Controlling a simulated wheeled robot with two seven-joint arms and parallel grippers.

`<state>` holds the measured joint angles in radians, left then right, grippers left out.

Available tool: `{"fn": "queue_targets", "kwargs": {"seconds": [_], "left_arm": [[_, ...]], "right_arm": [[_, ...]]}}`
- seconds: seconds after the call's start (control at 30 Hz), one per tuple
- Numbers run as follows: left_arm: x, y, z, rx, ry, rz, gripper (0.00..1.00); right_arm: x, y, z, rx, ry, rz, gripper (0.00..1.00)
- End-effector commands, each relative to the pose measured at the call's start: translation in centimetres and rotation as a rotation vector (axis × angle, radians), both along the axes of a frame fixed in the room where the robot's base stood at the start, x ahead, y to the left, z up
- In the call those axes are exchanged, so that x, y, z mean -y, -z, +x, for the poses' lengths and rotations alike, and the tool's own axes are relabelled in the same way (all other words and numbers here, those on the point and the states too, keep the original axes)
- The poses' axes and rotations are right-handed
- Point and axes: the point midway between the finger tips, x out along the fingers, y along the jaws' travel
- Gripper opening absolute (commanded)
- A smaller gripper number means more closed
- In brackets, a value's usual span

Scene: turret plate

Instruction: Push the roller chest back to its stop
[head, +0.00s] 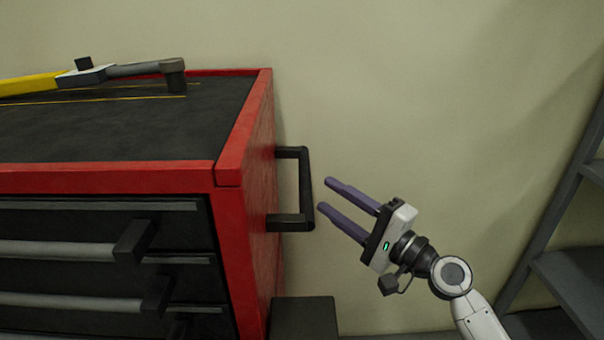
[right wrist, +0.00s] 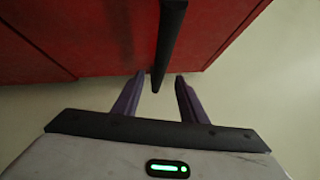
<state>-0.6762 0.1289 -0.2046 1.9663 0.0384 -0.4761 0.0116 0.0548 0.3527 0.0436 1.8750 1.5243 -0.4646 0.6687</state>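The red roller chest (head: 245,190) with dark drawers fills the left of the head view. A black push handle (head: 307,190) stands out from its right side. My right gripper (head: 322,194) is open and empty just to the right of the handle, with its purple fingers pointing at it. In the right wrist view the handle bar (right wrist: 168,40) comes down toward the gap between the open fingers (right wrist: 158,85), with the red chest side (right wrist: 90,40) behind. No contact with the handle is visible. My left gripper is not in view.
A torque wrench with a yellow grip (head: 32,84) lies on the chest's dark top. A dark box-like block (head: 304,317) is low beside the chest. A grey shelf rack (head: 575,270) stands at the right. A plain wall (head: 420,80) is behind.

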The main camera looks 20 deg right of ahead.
Motion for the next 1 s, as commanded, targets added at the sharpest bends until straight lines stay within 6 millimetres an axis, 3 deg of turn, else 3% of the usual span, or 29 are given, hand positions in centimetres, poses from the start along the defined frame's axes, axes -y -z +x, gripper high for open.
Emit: {"fn": "queue_targets", "kwargs": {"seconds": [0.17, 0.4, 0.83, 1.0], "left_arm": [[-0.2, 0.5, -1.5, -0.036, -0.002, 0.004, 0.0], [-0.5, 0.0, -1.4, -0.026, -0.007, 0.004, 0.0], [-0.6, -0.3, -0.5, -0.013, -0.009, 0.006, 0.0], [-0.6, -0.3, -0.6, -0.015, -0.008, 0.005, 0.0]], "right_arm": [[-1.7, -0.9, 3.1, 0.002, -0.002, 0.001, 0.39], [-3.4, -1.1, 6.2, 0.001, -0.001, -0.001, 0.39], [-3.9, -1.2, 7.1, 0.001, -0.001, -0.003, 0.39], [-3.9, -1.1, 7.1, 0.001, -0.001, -0.003, 0.1]]}}
